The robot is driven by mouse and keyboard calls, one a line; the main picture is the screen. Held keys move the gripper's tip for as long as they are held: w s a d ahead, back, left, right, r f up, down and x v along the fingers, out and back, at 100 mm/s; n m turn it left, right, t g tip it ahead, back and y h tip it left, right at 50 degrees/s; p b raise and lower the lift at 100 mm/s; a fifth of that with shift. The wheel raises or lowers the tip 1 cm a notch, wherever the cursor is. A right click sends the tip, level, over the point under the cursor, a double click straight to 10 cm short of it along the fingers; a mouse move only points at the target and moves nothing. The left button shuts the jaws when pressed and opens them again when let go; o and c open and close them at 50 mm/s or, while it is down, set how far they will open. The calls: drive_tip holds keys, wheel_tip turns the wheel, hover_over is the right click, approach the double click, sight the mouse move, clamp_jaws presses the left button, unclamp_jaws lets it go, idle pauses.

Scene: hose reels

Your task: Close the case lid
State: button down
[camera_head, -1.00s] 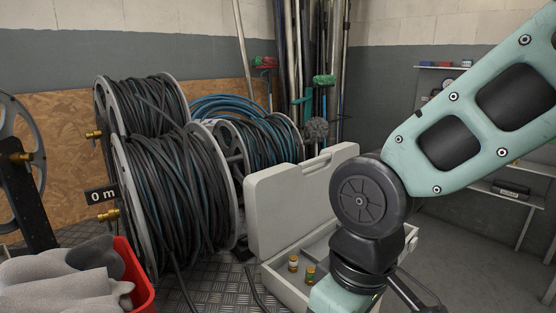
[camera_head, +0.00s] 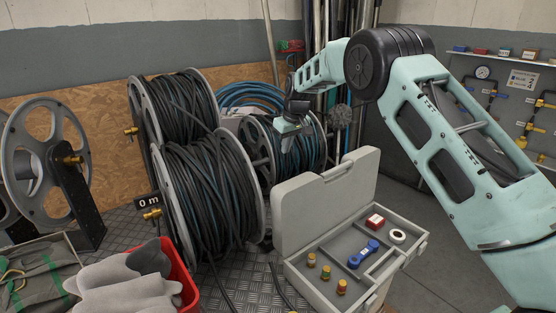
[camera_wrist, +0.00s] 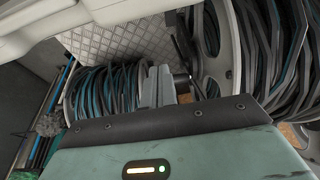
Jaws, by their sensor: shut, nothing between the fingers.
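Several small items lie in the base, including a blue one (camera_head: 364,254), a red box (camera_head: 375,221) and a white ring (camera_head: 397,237). My gripper (camera_wrist: 158,88) is shut and empty in the wrist view. In the head view my gripper is raised beyond the lid, in front of the hose reels, and looks apart from the lid. A pale edge, apparently the lid (camera_wrist: 110,12), crosses the top of the wrist view.
Large hose reels (camera_head: 205,185) stand left of the case and behind it. A red bin (camera_head: 180,275) with grey gloves is at the front left. Poles and brushes lean in the back corner. Bare metal floor (camera_head: 225,270) shows left of the case.

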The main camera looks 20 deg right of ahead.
wheel_tip(320, 180, down, 9)
drive_tip(key=s+p, duration=0.1)
drive_tip(key=p, duration=0.6)
drive_tip(key=shift+d+p, duration=0.2)
drive_tip(key=shift+p, duration=0.2)
drive_tip(key=shift+s+f+b, duration=0.15)
drive_tip(key=shift+s+b, duration=0.05)
drive_tip(key=shift+b, duration=0.2)
